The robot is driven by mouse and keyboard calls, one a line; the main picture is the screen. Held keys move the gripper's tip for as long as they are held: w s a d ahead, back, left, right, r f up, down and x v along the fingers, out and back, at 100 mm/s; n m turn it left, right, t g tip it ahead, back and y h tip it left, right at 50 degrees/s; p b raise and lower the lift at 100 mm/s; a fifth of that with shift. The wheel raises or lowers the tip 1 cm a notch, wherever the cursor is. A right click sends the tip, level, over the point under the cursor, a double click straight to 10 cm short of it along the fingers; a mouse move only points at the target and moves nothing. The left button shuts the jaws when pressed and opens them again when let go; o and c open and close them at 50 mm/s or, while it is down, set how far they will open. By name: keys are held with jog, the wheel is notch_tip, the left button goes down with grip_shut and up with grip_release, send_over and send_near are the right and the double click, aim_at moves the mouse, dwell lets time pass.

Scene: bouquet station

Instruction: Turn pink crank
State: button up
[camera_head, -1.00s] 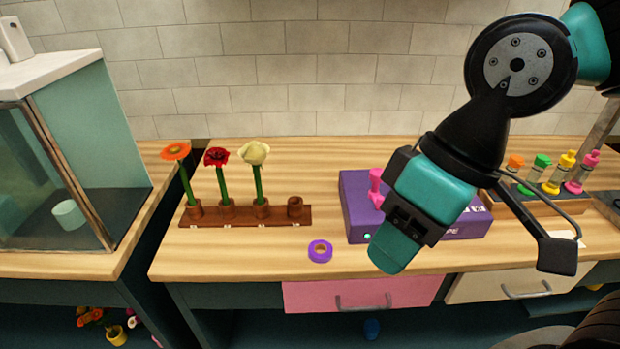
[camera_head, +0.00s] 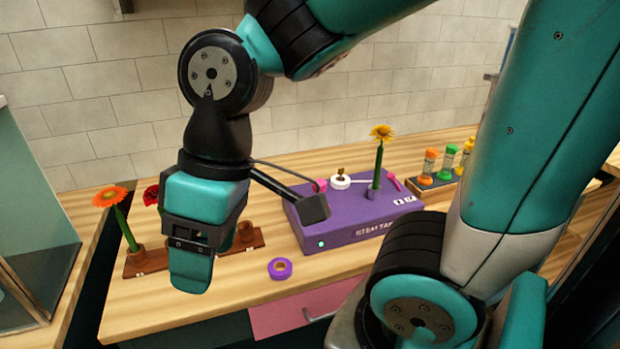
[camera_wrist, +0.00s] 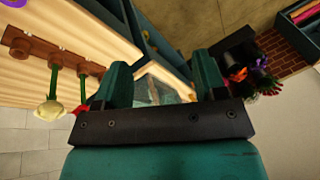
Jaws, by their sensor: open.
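A purple box (camera_head: 365,222) with lettering on its front stands on the wooden table. A yellow flower (camera_head: 380,155) stands upright in a holder on the box, beside a white roll (camera_head: 340,181). My gripper (camera_head: 190,270) hangs left of the box, in front of the flower rack, apart from the box. In the wrist view its fingers (camera_wrist: 162,68) are apart with nothing between them.
A brown rack (camera_head: 150,262) with flowers is partly hidden behind my gripper. A purple tape ring (camera_head: 280,268) lies in front of the box. Several coloured bottles (camera_head: 447,165) stand at the right. A glass-sided case (camera_head: 35,240) is at the left. Brick wall behind.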

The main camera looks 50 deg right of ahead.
jog(key=w+d+m+h+b, duration=0.1)
jog(key=w+d+h, duration=0.1)
jog(key=w+d, duration=0.7)
jog(key=m+h+b, duration=0.2)
jog(key=m, duration=0.1)
send_over(320, 182)
notch_tip(320, 182, down, 16)
jog(key=shift+r+p, duration=0.2)
jog(key=shift+p, duration=0.7)
jog(key=shift+c, duration=0.5)
jog(key=c, duration=0.8)
